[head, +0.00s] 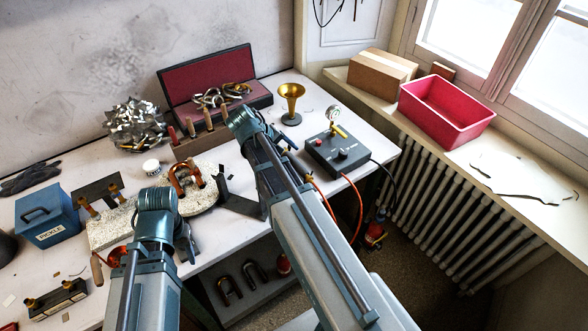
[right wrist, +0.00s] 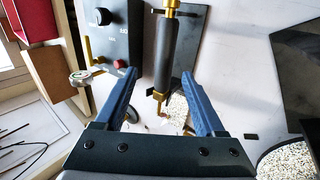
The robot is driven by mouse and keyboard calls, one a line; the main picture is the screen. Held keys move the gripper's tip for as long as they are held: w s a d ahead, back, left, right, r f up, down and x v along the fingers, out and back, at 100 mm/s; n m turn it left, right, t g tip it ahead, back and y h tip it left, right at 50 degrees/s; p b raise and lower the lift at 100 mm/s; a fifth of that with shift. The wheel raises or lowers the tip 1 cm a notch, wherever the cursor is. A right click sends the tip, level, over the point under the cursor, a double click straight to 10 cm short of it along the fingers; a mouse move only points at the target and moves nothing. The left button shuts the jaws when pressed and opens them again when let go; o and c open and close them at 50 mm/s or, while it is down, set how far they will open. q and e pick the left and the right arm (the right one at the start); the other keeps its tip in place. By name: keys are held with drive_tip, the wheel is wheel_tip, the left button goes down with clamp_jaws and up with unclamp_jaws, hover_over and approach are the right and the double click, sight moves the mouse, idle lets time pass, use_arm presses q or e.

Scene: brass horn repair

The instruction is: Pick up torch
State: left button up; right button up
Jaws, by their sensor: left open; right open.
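The torch (right wrist: 162,60) has a dark cylindrical handle with brass fittings at both ends. In the right wrist view it runs upright in the picture, its lower brass tip between my fingers. My right gripper (right wrist: 157,98) is open, with one blue finger on each side and visible gaps to the torch.
A dark control box (head: 338,150) with a gauge and orange hose stands right of my right gripper. A brass horn bell (head: 291,98) stands behind it. A speckled round board (head: 203,190), tool block (head: 200,143) and blue pickle box (head: 46,217) lie leftward. A red bin (head: 446,108) sits on the sill.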

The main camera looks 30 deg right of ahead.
sight(293, 162)
drive_tip(key=b+x, duration=0.1)
drive_tip(key=x, duration=0.2)
drive_tip(key=shift+a, duration=0.15)
use_arm(q)
wheel_tip(293, 162, down, 2)
drive_tip(key=shift+f, duration=0.25)
wheel_tip(293, 162, down, 4)
drive_tip(key=b, duration=0.4)
drive_tip(key=shift+f+b, duration=0.25)
drive_tip(key=shift+b, duration=0.15)
use_arm(e)
drive_tip(key=x, duration=0.4)
drive_tip(key=shift+w+a+f, duration=0.1)
drive_tip(key=shift+a+f, duration=0.05)
drive_tip(key=shift+f, duration=0.4)
use_arm(q)
drive_tip(key=shift+f, duration=0.2)
use_arm(e)
drive_tip(key=shift+f, duration=0.2)
use_arm(q)
drive_tip(key=shift+r, duration=0.1)
use_arm(e)
drive_tip(key=shift+d+r, duration=0.1)
drive_tip(key=shift+d, duration=0.15)
clamp_jaws()
